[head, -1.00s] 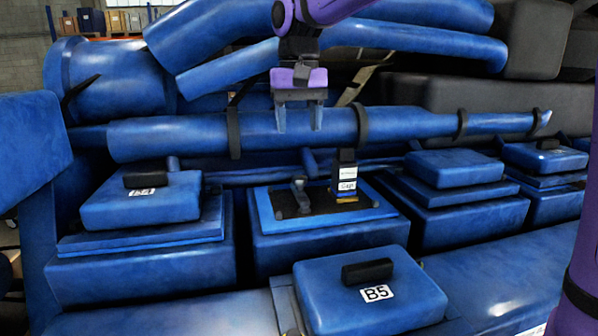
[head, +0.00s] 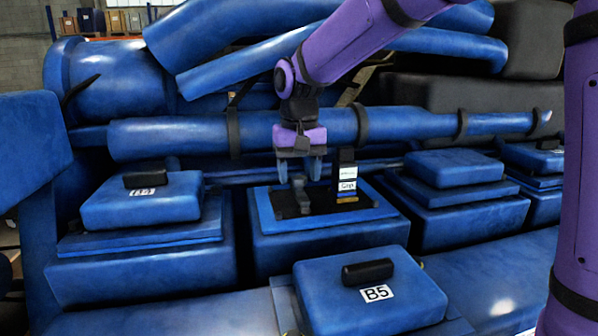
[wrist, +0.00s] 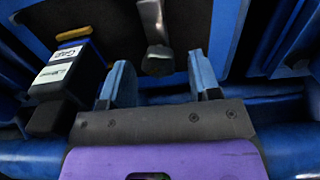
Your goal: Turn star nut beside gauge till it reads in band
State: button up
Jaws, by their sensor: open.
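The gauge (head: 347,182) is a small dark upright block with white labels, one reading "Gap", and a yellowish base. It stands on the dark top plate of the middle blue housing. It also shows at the left of the wrist view (wrist: 60,70). Beside it, to its left in the head view, is a grey metal piece (head: 301,195), seen also in the wrist view (wrist: 156,50). I cannot make out a star shape on it. My gripper (head: 299,172) is open and empty, pointing down just above this piece, its blue fingers (wrist: 162,82) either side of it.
The open housing (head: 270,212) has a blue rim. A lidded housing (head: 140,205) stands on the left and another (head: 455,172) on the right. A loose cover marked B5 (head: 330,300) lies in front. A long blue pipe (head: 180,135) runs behind my gripper.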

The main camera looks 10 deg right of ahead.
jog(key=shift+c, duration=0.2)
jog(key=c, duration=0.9)
jog(key=shift+n, duration=0.3)
jog(key=n, duration=0.3)
jog(key=shift+a+n, duration=0.1)
jog(key=shift+n, duration=1.6)
jog(key=o, duration=0.9)
